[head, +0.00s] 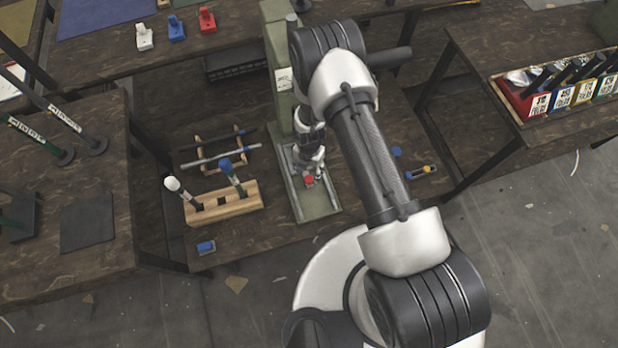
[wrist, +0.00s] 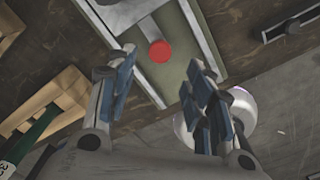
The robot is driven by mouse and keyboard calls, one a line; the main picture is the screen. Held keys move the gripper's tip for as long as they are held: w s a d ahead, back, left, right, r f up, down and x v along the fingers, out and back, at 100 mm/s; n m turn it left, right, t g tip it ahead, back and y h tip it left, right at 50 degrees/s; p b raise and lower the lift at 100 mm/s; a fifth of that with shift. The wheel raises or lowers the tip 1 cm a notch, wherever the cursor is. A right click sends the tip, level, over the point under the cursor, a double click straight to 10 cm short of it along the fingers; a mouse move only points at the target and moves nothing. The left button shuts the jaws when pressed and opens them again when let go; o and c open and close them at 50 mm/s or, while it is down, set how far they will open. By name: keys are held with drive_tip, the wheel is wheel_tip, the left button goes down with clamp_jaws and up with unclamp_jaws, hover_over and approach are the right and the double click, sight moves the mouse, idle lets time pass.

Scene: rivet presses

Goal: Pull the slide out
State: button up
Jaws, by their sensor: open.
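The slide shows by its round red knob (wrist: 161,51), which sits on a pale metal strip (wrist: 152,33) in the green base (wrist: 172,78) of a press. In the head view the red knob (head: 309,180) shows on the green press base (head: 322,205), between its side rails. My gripper (wrist: 158,80) is open, with its blue-padded fingers apart and the knob showing beyond the gap between the tips. In the head view my gripper (head: 312,160) is just above and behind the knob. I see no contact with it. The slide's far end is hidden.
A wooden block (head: 235,208) with a white-topped and a blue-topped tool stands left of the press base. A small blue piece (head: 206,247) lies at the front edge. The green press column (head: 277,50) rises behind. A dark slotted bar (wrist: 292,25) lies right.

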sight(309, 179)
wheel_tip(309, 179, down, 7)
drive_tip(key=shift+b, duration=0.85)
drive_tip(key=shift+c, duration=0.4)
clamp_jaws()
